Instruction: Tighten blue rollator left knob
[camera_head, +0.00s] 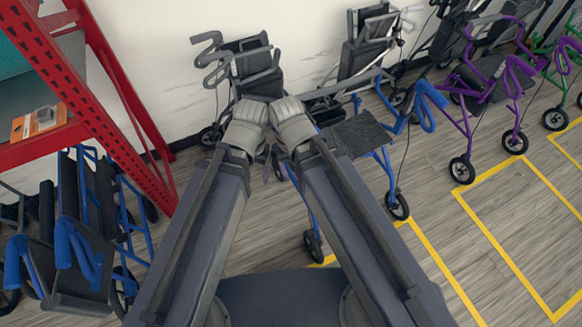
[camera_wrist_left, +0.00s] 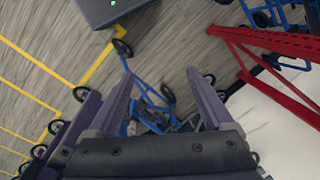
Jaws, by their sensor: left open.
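The blue rollator (camera_head: 382,160) stands right of my arms in the head view, with blue handles (camera_head: 426,106) and a dark seat (camera_head: 356,134). My arms cover its left side, and I cannot make out the left knob. In the left wrist view, a blue frame (camera_wrist_left: 143,88) with black wheels shows between and beyond my left gripper's fingers (camera_wrist_left: 160,76). The left gripper is open, with nothing seen between its fingertips. In the head view its wrist (camera_head: 246,128) is beside the right wrist (camera_head: 293,124). My right gripper's jaws are hidden.
A red shelf rack (camera_head: 125,100) stands at the left, with another blue rollator (camera_head: 72,238) beneath it. Grey rollators (camera_head: 247,70) stand along the white wall. A purple rollator (camera_head: 484,82) is at the right. Yellow-taped floor (camera_head: 520,225) is clear at lower right.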

